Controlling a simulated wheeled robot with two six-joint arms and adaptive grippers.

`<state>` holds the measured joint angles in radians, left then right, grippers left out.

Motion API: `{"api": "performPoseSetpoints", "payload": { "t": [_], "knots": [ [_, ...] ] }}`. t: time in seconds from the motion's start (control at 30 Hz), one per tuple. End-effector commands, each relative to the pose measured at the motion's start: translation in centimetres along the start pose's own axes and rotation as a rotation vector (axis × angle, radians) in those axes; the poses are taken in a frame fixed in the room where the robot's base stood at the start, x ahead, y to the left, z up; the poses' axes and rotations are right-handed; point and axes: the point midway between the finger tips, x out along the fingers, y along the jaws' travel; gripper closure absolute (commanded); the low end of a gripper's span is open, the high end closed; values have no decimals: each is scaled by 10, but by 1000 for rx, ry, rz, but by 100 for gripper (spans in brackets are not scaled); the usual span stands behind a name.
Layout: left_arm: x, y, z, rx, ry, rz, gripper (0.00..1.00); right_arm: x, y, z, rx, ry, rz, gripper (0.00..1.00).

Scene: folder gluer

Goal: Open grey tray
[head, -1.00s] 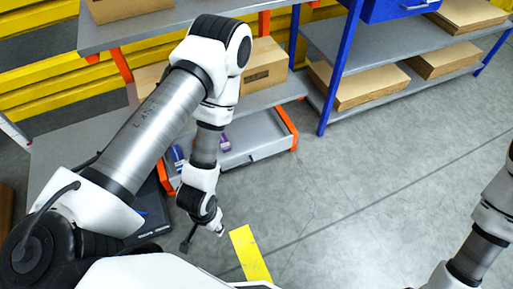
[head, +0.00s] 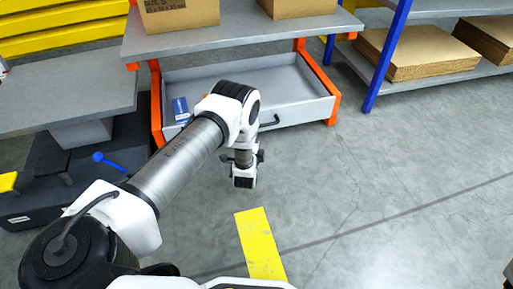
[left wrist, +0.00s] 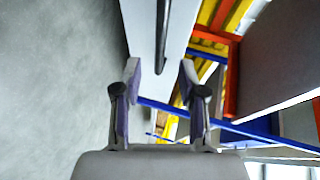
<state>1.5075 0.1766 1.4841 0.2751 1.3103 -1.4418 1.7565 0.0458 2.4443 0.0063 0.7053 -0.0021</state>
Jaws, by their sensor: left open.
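The grey tray (head: 308,112) sits low under the grey shelf between orange posts, with its inside partly visible from above. A dark bar handle (head: 270,122) is on its front. My left gripper (head: 243,158) is in front of the tray, near the handle, and partly hidden by its own wrist. In the left wrist view my left gripper (left wrist: 160,68) is open, its two fingers apart and empty. The dark handle (left wrist: 162,35) lies ahead of the gap between the fingertips, along the pale tray front (left wrist: 180,30). My right gripper is out of view.
A small blue box (head: 180,108) lies in the tray's left part. Cardboard boxes (head: 180,14) stand on the shelf above. A blue post (head: 386,55) and stacked cardboard (head: 420,55) are at right. A grey table (head: 65,90) is at left. Floor before the tray is clear, with a yellow strip (head: 260,245).

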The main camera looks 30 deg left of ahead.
Motion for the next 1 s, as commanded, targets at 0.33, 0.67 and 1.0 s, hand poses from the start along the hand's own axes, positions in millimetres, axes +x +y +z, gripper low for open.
{"api": "performPoseSetpoints", "payload": {
  "t": [0.33, 0.67, 1.0],
  "knots": [
    [49, 9, 5, 44, -9, -54, 59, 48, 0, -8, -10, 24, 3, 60],
    [90, 2, 4, 45, -7, -48, 59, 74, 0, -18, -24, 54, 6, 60],
    [89, 1, 4, 45, -7, -47, 100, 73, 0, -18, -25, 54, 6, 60]
  ]
}}
